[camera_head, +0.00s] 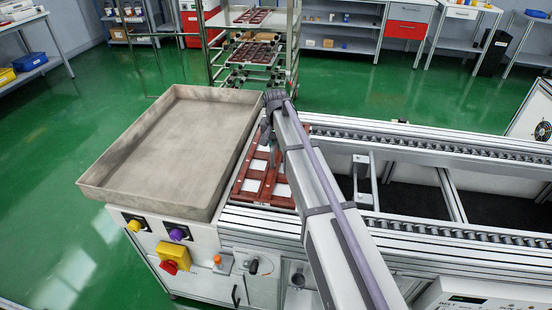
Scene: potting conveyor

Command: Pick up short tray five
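Red-brown slotted trays show in the head view; no numbers on them can be read, so I cannot tell which is short tray five. One red-brown tray (247,186) lies on the near-left end of the conveyor, partly hidden under my arm. More trays sit on the wheeled rack behind: a tray on its top shelf (253,16), and one lower down (254,53). My arm reaches from the lower right to above the conveyor tray's far end. My gripper (266,128) is small and dark at its tip; its fingers are not clear, and I see nothing held.
A large, empty grey metal basin (172,150) stands left of the conveyor tray, its raised rim beside it. The conveyor rails (430,143) run off to the right. The rack posts (297,45) stand behind. Green floor (120,95) is open at left.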

